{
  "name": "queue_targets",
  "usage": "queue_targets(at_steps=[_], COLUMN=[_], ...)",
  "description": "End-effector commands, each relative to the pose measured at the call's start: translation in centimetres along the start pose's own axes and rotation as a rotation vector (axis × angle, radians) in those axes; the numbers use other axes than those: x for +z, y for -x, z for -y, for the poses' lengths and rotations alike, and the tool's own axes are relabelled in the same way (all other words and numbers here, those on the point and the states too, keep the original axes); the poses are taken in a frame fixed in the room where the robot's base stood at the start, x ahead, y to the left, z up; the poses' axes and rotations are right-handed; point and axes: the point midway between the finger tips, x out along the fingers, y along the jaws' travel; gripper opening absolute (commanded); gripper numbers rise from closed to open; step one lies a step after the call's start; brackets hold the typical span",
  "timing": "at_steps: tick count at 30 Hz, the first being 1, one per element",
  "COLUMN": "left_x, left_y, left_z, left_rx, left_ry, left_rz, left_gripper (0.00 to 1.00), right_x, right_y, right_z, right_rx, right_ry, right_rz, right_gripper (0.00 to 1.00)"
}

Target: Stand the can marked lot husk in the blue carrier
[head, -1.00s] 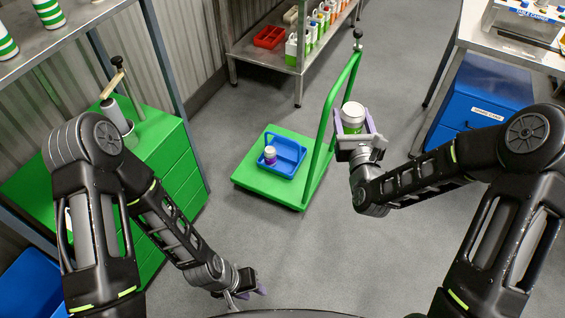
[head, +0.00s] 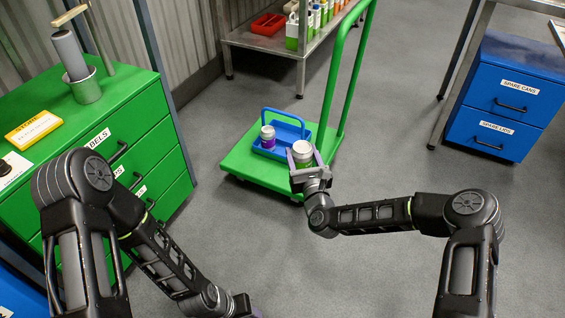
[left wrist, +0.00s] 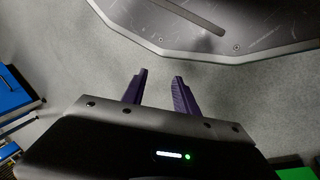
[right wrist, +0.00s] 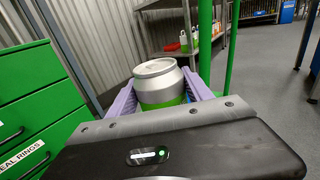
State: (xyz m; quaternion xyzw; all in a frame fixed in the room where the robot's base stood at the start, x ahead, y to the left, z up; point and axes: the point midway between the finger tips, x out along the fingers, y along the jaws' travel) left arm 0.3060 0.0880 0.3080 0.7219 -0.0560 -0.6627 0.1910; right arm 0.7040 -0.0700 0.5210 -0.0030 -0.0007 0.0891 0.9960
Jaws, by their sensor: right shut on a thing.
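My right gripper (head: 305,172) is shut on a silver-topped can with a green band (head: 303,152), held upright. In the right wrist view the can (right wrist: 160,84) sits between the purple fingers; no lot mark is readable. The blue carrier (head: 298,128), a tray with a raised handle, stands on the green trolley. A smaller can with a purple label (head: 268,137) stands in its left part. The held can overlaps the carrier's front right in the head view; I cannot tell its height above it. My left gripper (left wrist: 158,90) is open and empty over the floor.
The green trolley (head: 235,160) has a tall green handle (head: 337,75) at its right. A green drawer cabinet (head: 145,160) stands left, a blue drawer cabinet (head: 510,95) right. A metal shelf (head: 270,40) with bottles stands behind. Grey floor between is clear.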

Motion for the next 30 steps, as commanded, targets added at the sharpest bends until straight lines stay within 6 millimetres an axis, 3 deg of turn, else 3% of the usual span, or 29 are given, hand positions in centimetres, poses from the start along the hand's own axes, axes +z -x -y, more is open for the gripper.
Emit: queue_targets(at_steps=[1,3,9,12,17,30], left_x=[0.0,-0.2,-0.5,-0.7,-0.8,-0.8], left_y=[-3.9,-6.4,-12.0,-13.7,-14.7,-14.5], left_z=[1.5,2.5,4.7,5.3,5.7,5.7], left_rx=[0.0,0.001,0.001,0.001,0.002,0.001], left_ry=[0.001,0.002,0.005,0.007,0.007,0.008], left_rz=[-0.005,-0.011,-0.026,-0.031,-0.034,-0.034], left_gripper=[0.35,0.35,0.35,0.35,0.35,0.35], right_x=[-4.7,-8.0,-15.8,-18.2,-19.8,-19.7], right_y=[-0.5,-1.1,-2.5,-3.0,-3.3,-3.4], right_z=[-0.1,-0.1,0.2,0.4,0.8,0.8], right_rx=[-0.007,-0.016,-0.045,-0.058,-0.07,-0.071], right_ry=[-0.007,-0.009,-0.009,-0.009,-0.007,-0.006], right_rz=[0.002,0.003,0.003,0.003,0.002,0.001], right_gripper=[0.0,0.0,0.0,0.0,0.0,0.0])
